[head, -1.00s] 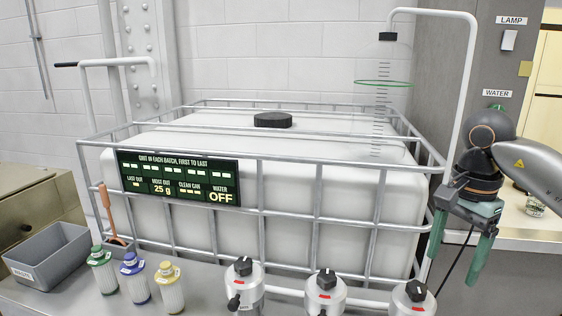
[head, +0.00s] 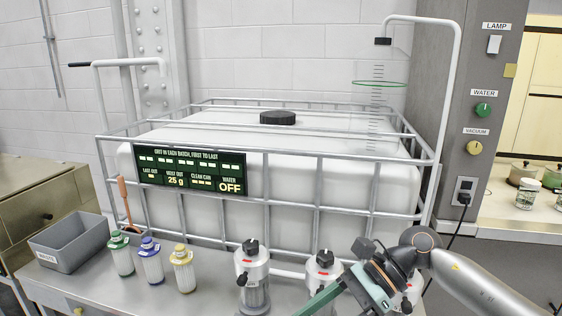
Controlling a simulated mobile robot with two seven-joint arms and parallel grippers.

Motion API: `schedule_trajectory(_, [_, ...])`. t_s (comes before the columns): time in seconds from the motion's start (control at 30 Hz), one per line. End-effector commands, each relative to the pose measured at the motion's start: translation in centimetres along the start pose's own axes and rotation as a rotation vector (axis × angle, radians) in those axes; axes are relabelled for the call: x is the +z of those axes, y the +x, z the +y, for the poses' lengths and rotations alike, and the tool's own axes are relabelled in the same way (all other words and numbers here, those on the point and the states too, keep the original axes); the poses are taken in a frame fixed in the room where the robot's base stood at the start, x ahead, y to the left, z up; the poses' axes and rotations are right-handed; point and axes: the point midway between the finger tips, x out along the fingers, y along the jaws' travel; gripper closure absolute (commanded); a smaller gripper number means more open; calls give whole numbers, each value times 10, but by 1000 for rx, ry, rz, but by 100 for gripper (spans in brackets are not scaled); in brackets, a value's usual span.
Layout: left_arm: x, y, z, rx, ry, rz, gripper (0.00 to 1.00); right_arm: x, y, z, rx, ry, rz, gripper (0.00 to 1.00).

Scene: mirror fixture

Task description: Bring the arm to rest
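My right arm comes in from the lower right, and its gripper (head: 348,290) is low in the head view, in front of the canister row. One green finger points down and left to the bottom edge of the picture. The other finger does not show clearly, so I cannot tell how far the gripper is open. No held object is visible. The arm covers much of the rightmost canister (head: 408,290), and the gripper overlaps the lower part of the middle canister (head: 322,268). My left gripper is not in view.
A white tank in a metal cage (head: 285,212) fills the middle, with a display (head: 190,170) reading water OFF. Capped bottles (head: 152,262), a grey bin (head: 70,240) and a canister (head: 252,275) stand on the bench. The green water knob (head: 483,110) is on the right panel.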

Motion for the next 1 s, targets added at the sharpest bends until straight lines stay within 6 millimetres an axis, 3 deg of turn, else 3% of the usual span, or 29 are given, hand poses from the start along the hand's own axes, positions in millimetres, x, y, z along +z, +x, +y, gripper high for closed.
schedule_trajectory(0.03, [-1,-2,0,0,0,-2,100,13,19,5,16,83,-134,20])
schedule_trajectory(0.1, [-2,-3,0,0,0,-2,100,31,34,6,26,210,-313,20])
schedule_trajectory(0.23, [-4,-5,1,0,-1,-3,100,57,44,2,50,488,-638,20])
schedule_trajectory(0.33, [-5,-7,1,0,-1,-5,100,62,40,-8,70,733,-878,20])
schedule_trajectory(0.43, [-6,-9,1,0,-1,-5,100,52,32,-22,90,1002,-1111,20])
schedule_trajectory(0.57, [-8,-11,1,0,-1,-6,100,11,22,-38,113,1377,-1399,20])
schedule_trajectory(0.67, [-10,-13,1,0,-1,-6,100,-38,20,-43,126,1680,-1612,20])
schedule_trajectory(0.77, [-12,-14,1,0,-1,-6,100,-99,27,-36,132,1993,-1820,20])
schedule_trajectory(0.87, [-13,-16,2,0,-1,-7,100,-166,42,-12,123,2308,-2024,20])
schedule_trajectory(0.9, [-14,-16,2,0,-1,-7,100,-192,50,2,-110,-2318,2005,20])
schedule_trajectory(1.0, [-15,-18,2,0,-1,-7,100,-246,71,42,-68,-2105,1777,20])
